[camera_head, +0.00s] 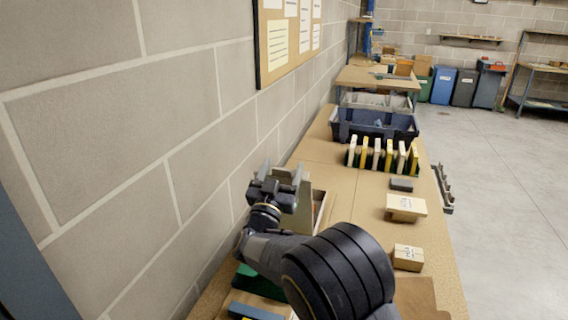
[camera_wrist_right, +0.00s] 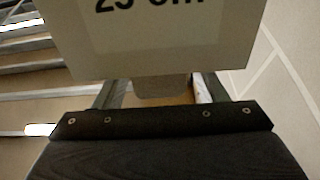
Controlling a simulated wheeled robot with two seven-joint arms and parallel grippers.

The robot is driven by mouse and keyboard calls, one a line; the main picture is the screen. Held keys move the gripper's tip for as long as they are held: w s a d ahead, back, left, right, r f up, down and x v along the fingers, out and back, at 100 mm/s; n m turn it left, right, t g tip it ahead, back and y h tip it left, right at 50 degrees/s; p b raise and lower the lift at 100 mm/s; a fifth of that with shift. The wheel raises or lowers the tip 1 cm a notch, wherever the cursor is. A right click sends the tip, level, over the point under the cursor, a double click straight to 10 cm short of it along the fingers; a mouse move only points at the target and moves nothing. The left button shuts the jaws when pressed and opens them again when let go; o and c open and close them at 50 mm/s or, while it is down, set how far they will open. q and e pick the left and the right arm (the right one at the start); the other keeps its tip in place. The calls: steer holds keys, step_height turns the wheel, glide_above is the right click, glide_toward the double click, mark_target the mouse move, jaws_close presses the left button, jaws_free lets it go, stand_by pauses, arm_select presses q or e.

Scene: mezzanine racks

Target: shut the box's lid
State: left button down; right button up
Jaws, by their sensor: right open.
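The box (camera_head: 319,208) stands on the wooden table against the block wall, partly hidden behind my right arm. Its lid appears to be the grey-beige panel (camera_head: 303,194) standing up at the box's wall side. My right gripper (camera_head: 272,182) is open, beside this panel on the side toward the wall. In the right wrist view a pale panel (camera_wrist_right: 230,50), probably the lid, with partly cut-off "cm" lettering fills the top. A small tab below it lies between the fingers of the gripper (camera_wrist_right: 155,92); I cannot tell whether they touch. My left gripper is out of view.
A small carton (camera_head: 407,258) and a flat-topped tan box (camera_head: 405,208) stand on the table's right side. Farther back are a dark block (camera_head: 401,185), a row of upright books (camera_head: 383,158) and a dark blue bin (camera_head: 374,125). The wall is close on the left.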

steer(key=shift+w+d+r, duration=0.2)
steer(key=shift+w+r, duration=0.05)
steer(key=shift+w, duration=0.25)
steer(key=shift+c, duration=0.2)
